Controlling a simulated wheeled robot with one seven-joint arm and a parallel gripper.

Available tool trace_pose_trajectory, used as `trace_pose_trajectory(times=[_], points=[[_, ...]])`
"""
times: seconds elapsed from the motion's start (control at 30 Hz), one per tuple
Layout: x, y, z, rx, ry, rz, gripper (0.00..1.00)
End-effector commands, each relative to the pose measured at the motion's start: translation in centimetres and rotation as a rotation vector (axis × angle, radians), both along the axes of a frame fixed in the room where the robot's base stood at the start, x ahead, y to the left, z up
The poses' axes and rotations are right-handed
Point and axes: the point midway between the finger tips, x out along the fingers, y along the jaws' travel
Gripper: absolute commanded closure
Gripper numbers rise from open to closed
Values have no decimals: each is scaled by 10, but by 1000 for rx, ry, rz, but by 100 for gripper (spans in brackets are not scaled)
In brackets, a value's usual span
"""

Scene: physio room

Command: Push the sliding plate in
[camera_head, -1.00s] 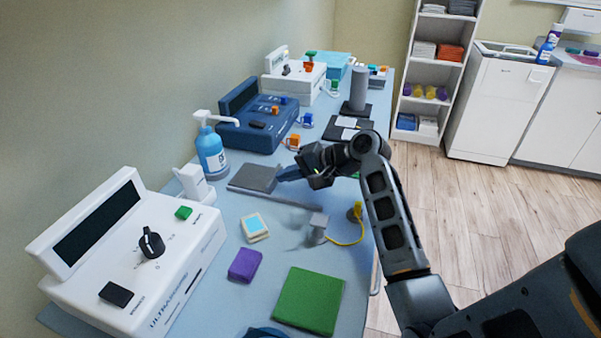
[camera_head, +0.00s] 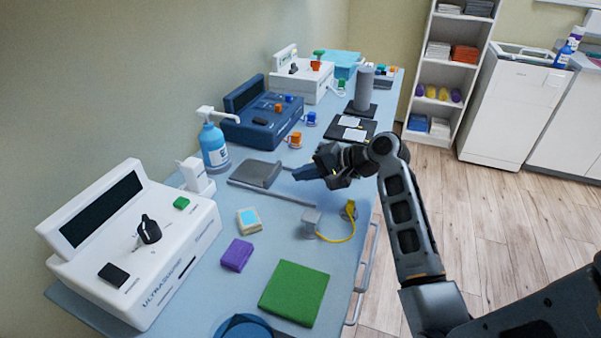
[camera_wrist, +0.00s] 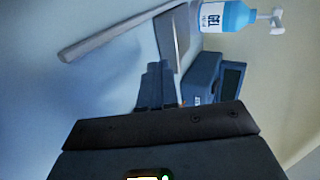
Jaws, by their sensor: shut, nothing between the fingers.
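The sliding plate (camera_head: 256,174) is a dark grey slab lying on the blue table, beside a long thin grey rail (camera_head: 292,199). In the wrist view, a dark grey slab that looks like the plate (camera_wrist: 186,30) shows beyond the fingers, with the pale rail (camera_wrist: 110,36) to its left. My gripper (camera_head: 297,173) is shut and empty, just right of the plate, its blue-grey fingers pointing left toward it. A small gap shows between fingertips and plate. In the wrist view, my gripper's fingers (camera_wrist: 155,80) stand side by side.
A gel pump bottle (camera_head: 214,145) and a white holder (camera_head: 194,174) stand left of the plate. A blue device (camera_head: 262,120) is behind it, a white ultrasound device (camera_head: 135,245) at front left. A grey block with a yellow cable (camera_head: 335,236) lies nearer, below my gripper.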

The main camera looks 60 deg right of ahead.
Motion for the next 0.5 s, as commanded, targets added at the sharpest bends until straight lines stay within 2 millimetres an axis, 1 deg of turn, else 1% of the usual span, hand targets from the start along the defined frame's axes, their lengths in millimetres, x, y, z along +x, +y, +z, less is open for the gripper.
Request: trace_pose_trajectory(times=[0.17, 0.5], points=[[-19, -4, 9, 1, 1, 0, 100], [-62, -12, 35, 1, 0, 0, 100]])
